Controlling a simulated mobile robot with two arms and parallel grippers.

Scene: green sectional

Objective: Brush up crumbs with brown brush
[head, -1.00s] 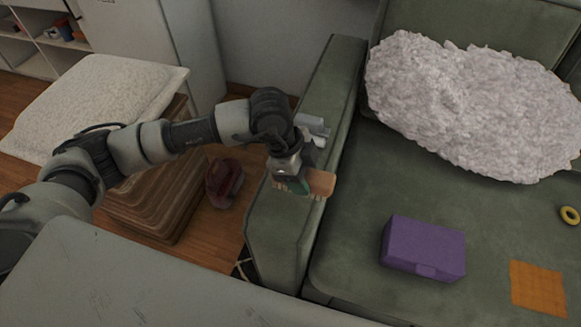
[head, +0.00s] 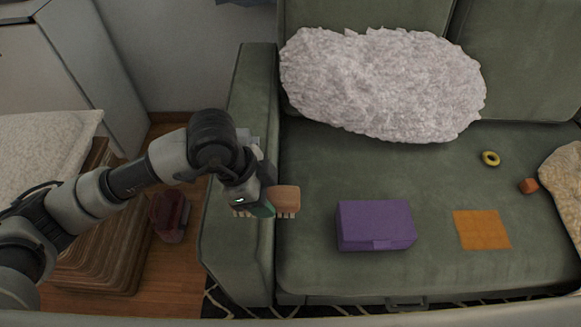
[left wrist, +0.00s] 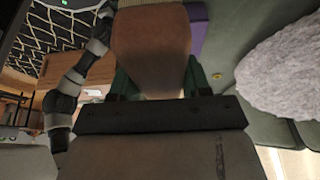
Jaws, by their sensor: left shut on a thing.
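The brown brush (head: 285,199) has a flat brown back and pale bristles that point down in the head view. My left gripper (head: 262,207) is shut on it and holds it over the sofa's left armrest and the near left part of the seat. In the left wrist view the brush (left wrist: 151,48) fills the upper middle, between the green fingers of the left gripper (left wrist: 153,85). I cannot make out any crumbs on the seat. My right gripper is not in view.
On the green sofa (head: 340,180) lie a purple box (head: 375,226), an orange cloth (head: 481,229), a yellow ring (head: 490,158), a small orange-brown block (head: 528,185) and a fluffy pillow (head: 380,85). A dark red object (head: 169,215) stands on the floor. The seat between box and pillow is clear.

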